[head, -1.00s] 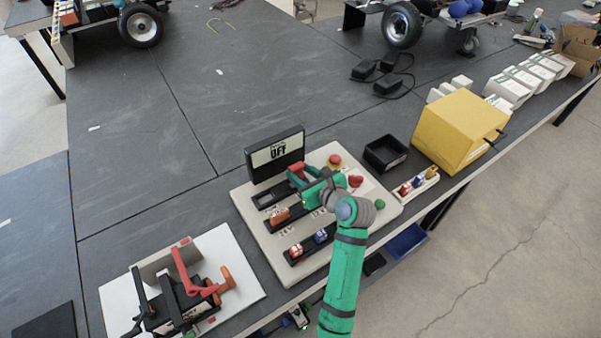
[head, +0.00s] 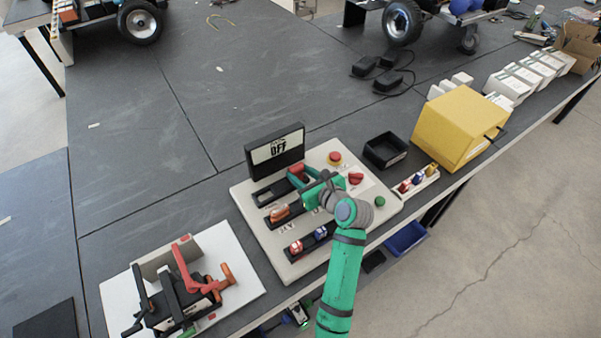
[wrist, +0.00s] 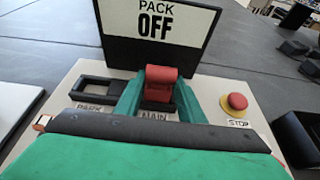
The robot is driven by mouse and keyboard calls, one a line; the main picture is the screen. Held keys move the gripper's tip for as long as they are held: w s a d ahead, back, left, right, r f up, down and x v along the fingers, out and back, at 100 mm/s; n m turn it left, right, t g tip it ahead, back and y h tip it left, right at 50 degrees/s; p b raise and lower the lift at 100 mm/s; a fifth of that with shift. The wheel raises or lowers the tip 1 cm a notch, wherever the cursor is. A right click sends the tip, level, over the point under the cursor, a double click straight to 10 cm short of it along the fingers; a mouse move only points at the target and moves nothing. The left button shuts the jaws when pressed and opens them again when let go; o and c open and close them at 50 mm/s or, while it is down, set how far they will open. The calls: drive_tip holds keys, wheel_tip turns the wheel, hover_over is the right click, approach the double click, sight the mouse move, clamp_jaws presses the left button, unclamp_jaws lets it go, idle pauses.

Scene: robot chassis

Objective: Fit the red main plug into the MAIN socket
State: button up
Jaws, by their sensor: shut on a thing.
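My gripper (head: 304,179) is shut on the red main plug (head: 297,170) at the back of the pale panel board (head: 258,225). In the wrist view the green fingers stand on either side of the red plug (wrist: 160,84), just behind the MAIN label (wrist: 156,144). The plug is over or in the MAIN socket. The fingers and plug hide most of that socket, so I cannot tell how deep the plug sits. The PARK socket (wrist: 98,90) to the left is empty. The display (wrist: 160,25) reads PACK OFF.
A red stop button (wrist: 237,102) is right of the gripper. An orange plug (head: 280,213) and other plugs (head: 296,247) sit in nearer slots. A black bin (head: 385,152) and yellow box (head: 458,130) stand right; a lever fixture (head: 185,290) stands left.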

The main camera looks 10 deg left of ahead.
drive_tip(key=shift+f, duration=0.5)
drive_tip(key=o, duration=1.2)
drive_tip(key=v, duration=1)
drive_tip(key=shift+s+d, duration=0.2)
drive_tip(key=shift+s+d+r, duration=0.1)
